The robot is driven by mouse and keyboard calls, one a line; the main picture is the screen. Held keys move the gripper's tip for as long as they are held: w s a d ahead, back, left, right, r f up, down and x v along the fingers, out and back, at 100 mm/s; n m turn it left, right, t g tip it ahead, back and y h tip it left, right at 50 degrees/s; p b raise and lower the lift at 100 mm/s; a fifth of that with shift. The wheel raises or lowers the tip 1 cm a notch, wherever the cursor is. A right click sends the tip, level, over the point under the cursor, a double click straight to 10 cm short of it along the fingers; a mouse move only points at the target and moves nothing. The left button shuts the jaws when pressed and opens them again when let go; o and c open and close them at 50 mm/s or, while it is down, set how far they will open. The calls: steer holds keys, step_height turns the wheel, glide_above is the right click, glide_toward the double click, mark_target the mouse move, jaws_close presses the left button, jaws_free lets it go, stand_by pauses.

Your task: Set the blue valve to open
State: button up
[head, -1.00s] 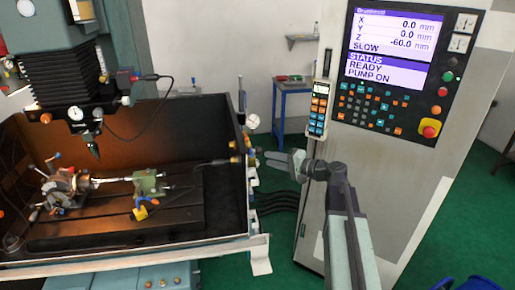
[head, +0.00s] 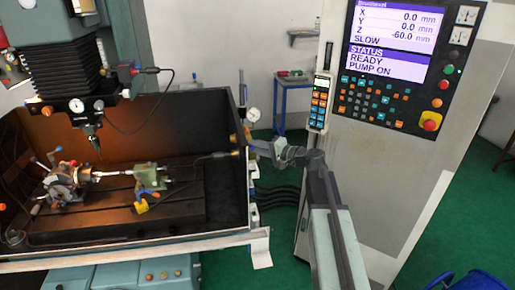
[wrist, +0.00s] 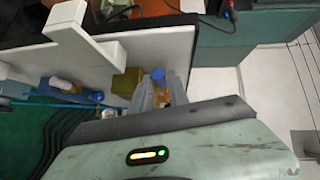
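My gripper (head: 254,146) is at the outer right side of the machine enclosure in the head view, among its side fittings. In the wrist view its grey fingers (wrist: 160,100) lie on either side of a blue-topped fitting with an orange body (wrist: 158,74). Whether they touch it is unclear. A second blue fitting (wrist: 76,92) with a pale cap lies farther left along the same wall, with a thin blue line running to it. Which of these is the blue valve, and how its handle is set, I cannot tell. In the head view my gripper covers part of these fittings.
The white enclosure wall (wrist: 160,48) runs close to my fingers, with a brass-coloured block (wrist: 127,81) beside them. Black hoses (head: 277,199) hang below. The control cabinet (head: 385,165) stands to the right, with a handheld pendant (head: 319,103) on its edge.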

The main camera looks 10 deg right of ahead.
jaws_close()
steer(key=shift+d, duration=0.1)
